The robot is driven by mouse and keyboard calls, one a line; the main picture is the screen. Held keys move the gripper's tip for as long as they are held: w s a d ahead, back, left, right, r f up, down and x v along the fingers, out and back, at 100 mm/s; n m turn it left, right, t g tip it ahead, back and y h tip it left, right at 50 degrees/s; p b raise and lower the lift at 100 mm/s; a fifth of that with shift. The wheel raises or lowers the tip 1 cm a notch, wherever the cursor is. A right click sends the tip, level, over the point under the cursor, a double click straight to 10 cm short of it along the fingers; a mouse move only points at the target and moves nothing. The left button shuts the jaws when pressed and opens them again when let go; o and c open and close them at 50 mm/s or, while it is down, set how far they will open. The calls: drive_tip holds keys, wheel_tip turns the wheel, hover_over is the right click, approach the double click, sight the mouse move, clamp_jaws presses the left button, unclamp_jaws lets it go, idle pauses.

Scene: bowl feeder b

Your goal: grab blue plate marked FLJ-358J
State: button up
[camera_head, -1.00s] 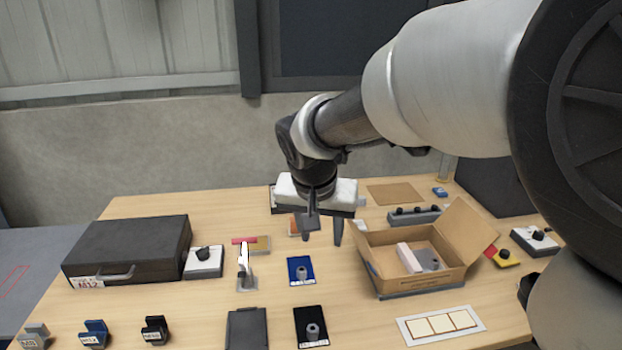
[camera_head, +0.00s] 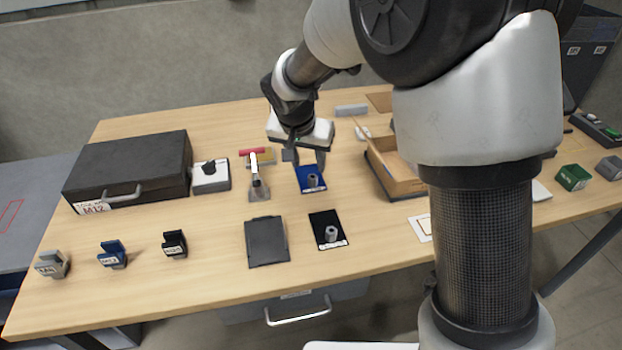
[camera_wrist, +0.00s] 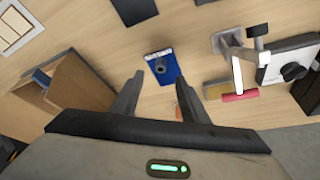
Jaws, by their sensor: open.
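A blue plate (camera_head: 306,173) with a grey round knob and a white label strip lies on the table; the label is too small to read. It also shows in the wrist view (camera_wrist: 169,72), beyond and between my fingertips. My gripper (camera_head: 305,159) is open and empty. In the head view it hangs over the far part of the blue plate and hides some of it. In the wrist view its two fingers (camera_wrist: 162,92) stand apart, with the plate below them and no contact visible.
A black plate (camera_head: 319,220) with a similar knob lies nearer the front. A dark flat pad (camera_head: 266,240) is left of it. A scraper-like tool (camera_head: 257,178) stands left of the blue plate. A cardboard box (camera_head: 390,172) is to the right.

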sight(312, 178)
drive_tip(key=b+x, duration=0.1)
drive_tip(key=x, duration=0.8)
drive_tip(key=shift+w+a, duration=0.1)
drive_tip(key=shift+c, duration=0.5)
drive_tip(key=shift+r, duration=0.1)
clamp_jaws()
